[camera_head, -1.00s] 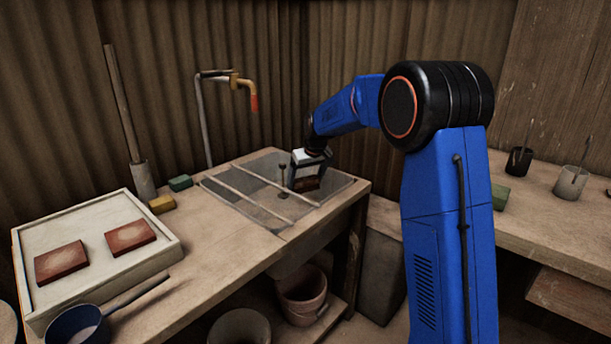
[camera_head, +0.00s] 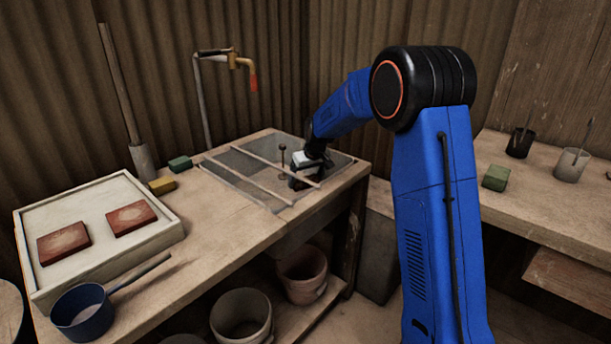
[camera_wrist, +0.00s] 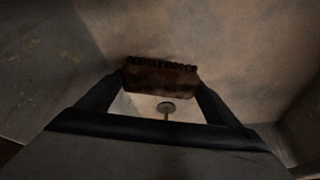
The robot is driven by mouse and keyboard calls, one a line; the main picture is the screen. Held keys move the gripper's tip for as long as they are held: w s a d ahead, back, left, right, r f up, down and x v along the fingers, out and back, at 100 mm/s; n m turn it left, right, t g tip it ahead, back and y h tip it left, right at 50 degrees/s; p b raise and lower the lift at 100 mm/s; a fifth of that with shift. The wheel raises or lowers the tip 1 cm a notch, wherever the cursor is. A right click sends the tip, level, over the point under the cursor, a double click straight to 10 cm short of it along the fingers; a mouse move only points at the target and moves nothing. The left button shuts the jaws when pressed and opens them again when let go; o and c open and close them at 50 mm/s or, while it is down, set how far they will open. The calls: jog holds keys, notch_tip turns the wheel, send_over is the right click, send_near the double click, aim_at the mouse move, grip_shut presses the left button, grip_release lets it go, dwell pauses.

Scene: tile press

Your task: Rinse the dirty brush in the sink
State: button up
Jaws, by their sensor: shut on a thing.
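My gripper (camera_head: 306,168) is low over the sink (camera_head: 232,184), between its rods and the right rim, and its lower end is down in the basin. In the wrist view, my gripper (camera_wrist: 157,84) is shut on the brush (camera_wrist: 160,78). The brush is a brown block with a dark, ragged bristle edge, held level across the fingers. In the head view the brush is mostly hidden. A thin upright rod with a round knob (camera_head: 282,148) stands in the sink beside my gripper. I cannot tell whether the bristles touch water.
A tap (camera_head: 232,60) with a red-tipped end stands behind the sink. Two thin rods (camera_head: 245,178) cross the sink. Left on the bench are a tray (camera_head: 170,232) with two red tiles, yellow and green blocks and a blue ladle (camera_head: 82,312). Buckets (camera_head: 240,316) stand below.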

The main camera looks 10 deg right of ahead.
aim_at(307, 189)
jog(key=shift+s+f, duration=0.2)
jog(key=shift+f, duration=1.9)
jog(key=shift+d+f, duration=0.1)
jog(key=shift+d, duration=0.1)
dwell(0.4)
jog(key=shift+d+r, duration=0.2)
jog(key=shift+r, duration=1.3)
jog(key=shift+w+a+r, duration=0.1)
jog(key=shift+a+r, duration=0.1)
jog(key=shift+r, duration=1)
jog(key=shift+w+a+r, duration=0.1)
jog(key=shift+a+r, duration=0.05)
jog(key=shift+r, duration=1)
notch_tip(307, 189, up, 14)
jog(key=shift+f, duration=0.15)
dwell(0.7)
